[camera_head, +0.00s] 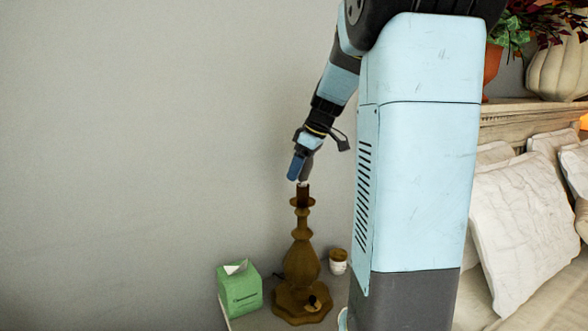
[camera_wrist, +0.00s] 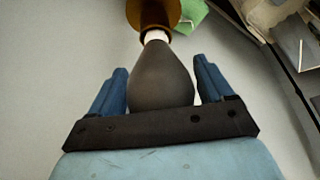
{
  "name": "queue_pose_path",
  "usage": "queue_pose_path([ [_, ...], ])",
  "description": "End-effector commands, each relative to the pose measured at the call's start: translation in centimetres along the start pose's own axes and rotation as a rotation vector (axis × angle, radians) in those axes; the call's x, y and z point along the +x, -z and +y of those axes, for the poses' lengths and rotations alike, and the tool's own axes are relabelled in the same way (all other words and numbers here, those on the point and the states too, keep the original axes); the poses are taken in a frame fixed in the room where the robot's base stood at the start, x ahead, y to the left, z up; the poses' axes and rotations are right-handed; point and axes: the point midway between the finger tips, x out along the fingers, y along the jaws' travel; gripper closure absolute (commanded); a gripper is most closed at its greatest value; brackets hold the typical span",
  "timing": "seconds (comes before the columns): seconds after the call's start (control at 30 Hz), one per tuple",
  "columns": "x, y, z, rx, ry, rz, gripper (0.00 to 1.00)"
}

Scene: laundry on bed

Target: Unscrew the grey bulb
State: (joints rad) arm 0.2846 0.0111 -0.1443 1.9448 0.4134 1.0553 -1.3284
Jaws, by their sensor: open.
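The grey bulb (camera_wrist: 163,72) is rounded and dark, with a pale neck (camera_wrist: 155,36) seated at the top of the brown lamp (camera_head: 301,262). The lamp stands upright on the bedside table and its top edge also shows in the wrist view (camera_wrist: 148,14). My gripper (camera_head: 299,170) is over the lamp top, pointing down. In the wrist view my gripper (camera_wrist: 161,72) is open, with one blue finger on each side of the bulb. Narrow gaps show beside the bulb. The bulb's far end is hidden behind the dark palm bar.
A green tissue box (camera_head: 239,290) stands left of the lamp and a small pale cup (camera_head: 338,261) right of it. The bed with white pillows (camera_head: 520,225) is at the right. A plain wall (camera_head: 130,150) is behind. My body hides part of the table.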

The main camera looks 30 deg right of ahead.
Motion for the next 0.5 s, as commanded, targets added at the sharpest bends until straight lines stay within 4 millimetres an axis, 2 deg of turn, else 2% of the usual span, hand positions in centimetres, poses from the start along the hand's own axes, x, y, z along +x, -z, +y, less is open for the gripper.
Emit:
queue_pose_path([
  [0.2, 0.01, 0.04, 0.03, 0.164, -0.068, 0.0, 0.19],
  [0.5, -0.02, 0.03, 0.17, 0.271, -0.113, 0.0, 0.19],
])
